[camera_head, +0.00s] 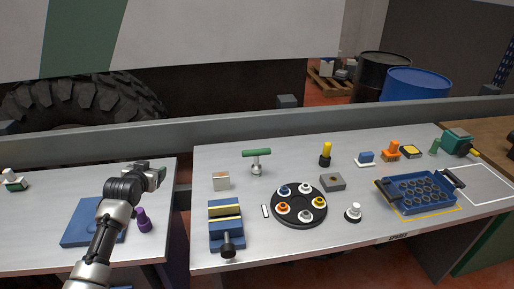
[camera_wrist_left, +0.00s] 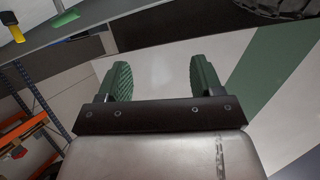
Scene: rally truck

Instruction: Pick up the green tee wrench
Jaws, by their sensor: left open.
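The green tee wrench (camera_head: 257,153) stands upright on the grey bench in the head view, its green crossbar on top and a metal shaft and foot below. My left gripper (camera_head: 155,172) is to the left of it, above the left table and well apart from it. In the left wrist view my left gripper (camera_wrist_left: 160,80) shows two green ribbed fingers spread apart with nothing between them. A green bar (camera_wrist_left: 66,18) at the top left of that view may be the wrench's crossbar. My right gripper is not seen.
A blue crate (camera_head: 421,207) is farther right. A gap separates the two tables.

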